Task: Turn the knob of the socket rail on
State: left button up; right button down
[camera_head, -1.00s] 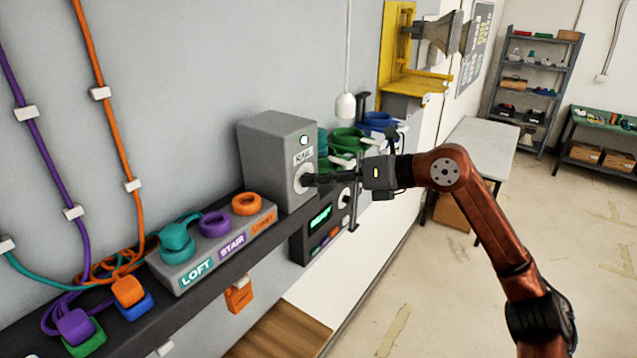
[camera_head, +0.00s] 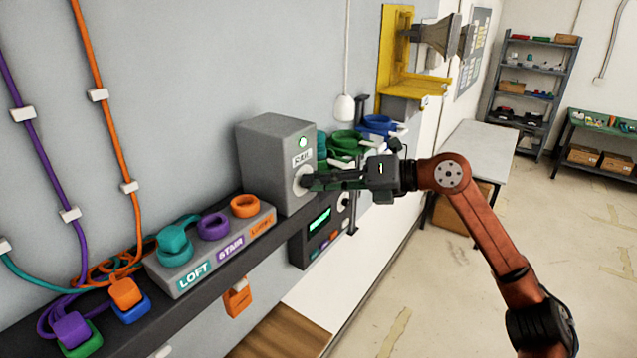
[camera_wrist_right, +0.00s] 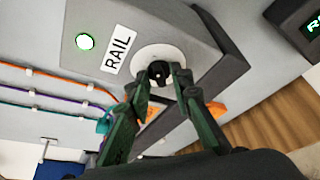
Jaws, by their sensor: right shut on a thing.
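The grey socket rail box (camera_head: 266,162) labelled RAIL stands on the dark shelf against the wall. A green lamp (camera_head: 303,142) is lit on its face. Its round white knob plate (camera_head: 299,186) sits below the label. My right gripper (camera_head: 309,182) reaches in from the right and its fingertips are at the knob. In the right wrist view, the two fingers (camera_wrist_right: 165,80) are shut on the dark middle of the knob (camera_wrist_right: 158,56), and the lit lamp (camera_wrist_right: 85,41) shows beside the RAIL label. The fingers partly hide the knob. My left gripper is out of view.
A grey socket block (camera_head: 183,278) labelled LOFT, STAIR and a partly legible third name is left of the box on the dark shelf (camera_head: 105,336). A dark panel with a green display (camera_head: 320,220) hangs below right. A yellow bracket (camera_head: 393,60) holds a horn.

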jog(key=shift+r, duration=0.1)
jog(key=c, duration=1.7)
grip_release()
jog(key=shift+c, duration=0.2)
jog(key=shift+d, duration=0.15)
jog(key=v, duration=1.1)
jog(key=shift+s+d, duration=0.2)
jog(key=shift+d, duration=0.15)
